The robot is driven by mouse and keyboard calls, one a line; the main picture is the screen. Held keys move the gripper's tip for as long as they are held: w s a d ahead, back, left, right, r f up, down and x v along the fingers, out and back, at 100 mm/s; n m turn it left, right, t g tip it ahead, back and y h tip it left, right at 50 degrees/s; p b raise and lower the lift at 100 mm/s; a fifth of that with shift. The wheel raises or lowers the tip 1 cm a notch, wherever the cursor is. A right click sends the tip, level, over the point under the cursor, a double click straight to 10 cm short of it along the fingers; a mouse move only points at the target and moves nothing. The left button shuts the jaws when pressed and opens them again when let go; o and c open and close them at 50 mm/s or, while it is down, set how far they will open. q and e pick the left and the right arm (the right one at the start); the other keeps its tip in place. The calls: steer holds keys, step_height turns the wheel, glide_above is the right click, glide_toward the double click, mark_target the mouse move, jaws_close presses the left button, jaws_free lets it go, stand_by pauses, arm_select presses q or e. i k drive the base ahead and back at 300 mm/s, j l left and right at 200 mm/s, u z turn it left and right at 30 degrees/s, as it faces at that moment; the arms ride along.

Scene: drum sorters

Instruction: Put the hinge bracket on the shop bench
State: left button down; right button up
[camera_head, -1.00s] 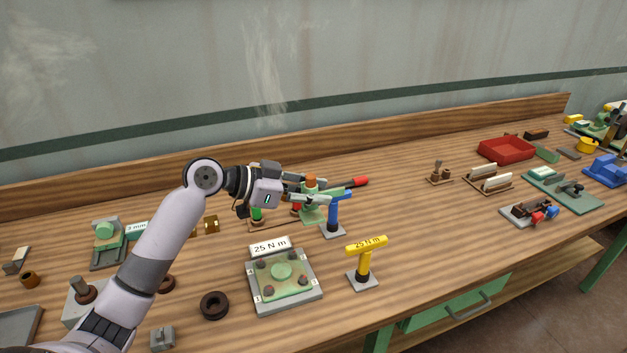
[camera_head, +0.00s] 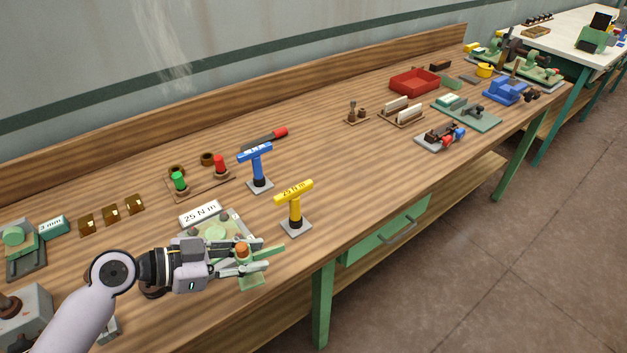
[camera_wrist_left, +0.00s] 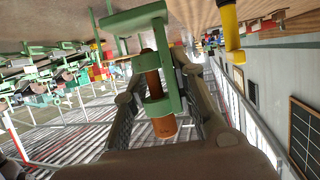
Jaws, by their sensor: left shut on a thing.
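The green hinge bracket (camera_head: 250,281) with its orange-brown pin is between the fingers of my left gripper (camera_head: 250,252). The gripper is shut on it. It also shows in the left wrist view, where the green bracket (camera_wrist_left: 151,20) and the brown pin lie between the two fingers (camera_wrist_left: 160,95). In the head view the fingers hide part of the bracket. The shop bench (camera_head: 370,165) is the long wooden bench under it. The bracket is over the bench's front part; I cannot tell its exact height. My right gripper is not in view.
A 25 N m plate fixture (camera_head: 216,228) is partly hidden behind my gripper. A yellow T-handle (camera_head: 295,205) and a blue T-handle (camera_head: 257,165) stand beyond it. A red tray (camera_head: 414,82) is farther back. Bare wood lies right of the T-handles.

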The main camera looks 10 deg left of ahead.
mark_target(359, 170)
steer(key=i+l+u, duration=0.1)
steer(key=u, duration=0.4)
steer(key=i+l+u, duration=0.1)
steer(key=l+u, duration=0.2)
steer(key=u, duration=0.15)
steer(key=l+u, duration=0.2)
steer(key=u, duration=0.3)
steer(key=l+u, duration=0.2)
steer(key=l, duration=0.35)
steer(key=l+u, duration=0.2)
steer(key=l, duration=0.3)
steer(key=k+l+u, duration=0.2)
steer(key=l, duration=0.35)
steer(key=l+u, duration=0.15)
steer(key=l, duration=0.4)
steer(key=k+l, duration=0.1)
steer(key=l, duration=0.7)
steer(key=k+l+u, duration=0.1)
steer(key=l, duration=0.3)
steer(key=k+l, duration=0.15)
steer(key=l, duration=0.25)
steer(key=k+l, duration=0.1)
steer(key=l, duration=0.3)
steer(key=u, duration=0.05)
